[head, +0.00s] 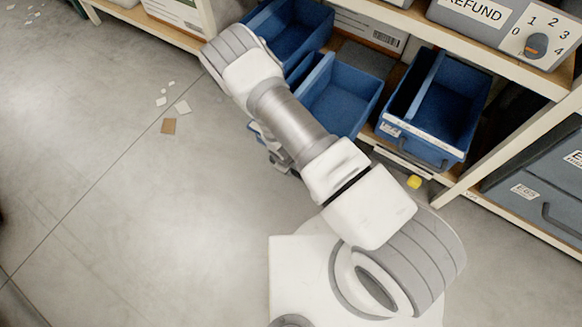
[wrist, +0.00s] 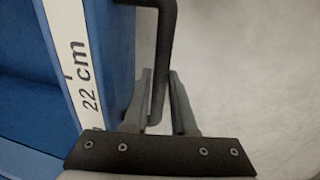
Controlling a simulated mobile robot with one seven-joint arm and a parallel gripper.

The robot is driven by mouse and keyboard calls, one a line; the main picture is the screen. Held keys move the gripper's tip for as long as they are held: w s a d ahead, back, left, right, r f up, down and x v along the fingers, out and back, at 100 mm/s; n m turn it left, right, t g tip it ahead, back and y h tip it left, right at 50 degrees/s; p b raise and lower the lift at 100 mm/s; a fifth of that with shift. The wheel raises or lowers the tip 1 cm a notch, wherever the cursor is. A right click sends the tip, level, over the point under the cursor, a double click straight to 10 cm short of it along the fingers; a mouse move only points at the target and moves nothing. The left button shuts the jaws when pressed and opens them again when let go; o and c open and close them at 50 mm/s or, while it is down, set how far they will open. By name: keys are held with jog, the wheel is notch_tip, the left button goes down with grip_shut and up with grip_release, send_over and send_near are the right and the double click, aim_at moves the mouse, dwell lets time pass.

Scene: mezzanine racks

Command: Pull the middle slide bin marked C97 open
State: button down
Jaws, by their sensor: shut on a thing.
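The middle blue slide bin (head: 345,92) sits in the low rack between two other blue bins. Its inside shows, but my arm covers its front and any C97 mark in the head view. In the wrist view, a blue bin (wrist: 30,60) has a white front strip (wrist: 82,60) reading "22 cm" and a black bar handle (wrist: 165,40). My gripper (wrist: 160,78) has one finger on each side of this handle and is shut on it. In the head view the fingers are mostly hidden behind my arm.
A right blue bin (head: 450,105) juts past the shelf edge. A left blue bin (head: 295,30) stands beyond my wrist. A grey REFUND box with a dial (head: 536,45) sits above. A small yellow thing (head: 414,182) and paper scraps (head: 182,107) lie on otherwise clear floor.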

jog(key=shift+s+a, duration=0.15)
jog(key=shift+a, duration=0.05)
jog(key=c, duration=1)
grip_release()
notch_tip(320, 180, up, 17)
jog(key=s+a+p, duration=0.1)
jog(key=s+p, duration=0.1)
jog(key=p, duration=0.3)
jog(key=shift+s+a+p, duration=0.3)
jog(key=shift+a, duration=0.1)
jog(key=shift+r, duration=0.1)
